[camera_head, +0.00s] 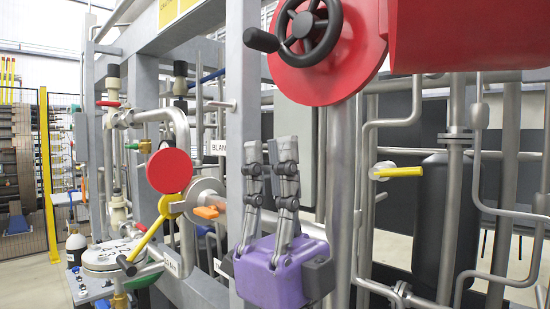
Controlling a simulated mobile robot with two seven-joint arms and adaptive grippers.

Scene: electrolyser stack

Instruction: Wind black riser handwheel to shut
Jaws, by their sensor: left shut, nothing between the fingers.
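The black handwheel (303,25) is at the top of the view, mounted on the front of a round red disc (350,55). Its black crank knob (261,40) sticks out to the left. The wheel's top edge is near the upper border of the picture. My left gripper (268,147), with a purple body and grey fingers, points upward below the wheel. Its fingers are shut and empty, clearly apart from the wheel and knob in the picture. My right gripper is not in view.
A large red housing (470,35) fills the upper right. Grey steel posts and pipes stand behind my gripper. A yellow lever (398,172) is to the right. A red disc (169,171), an orange handle (207,212) and a yellow lever (147,238) are to the left.

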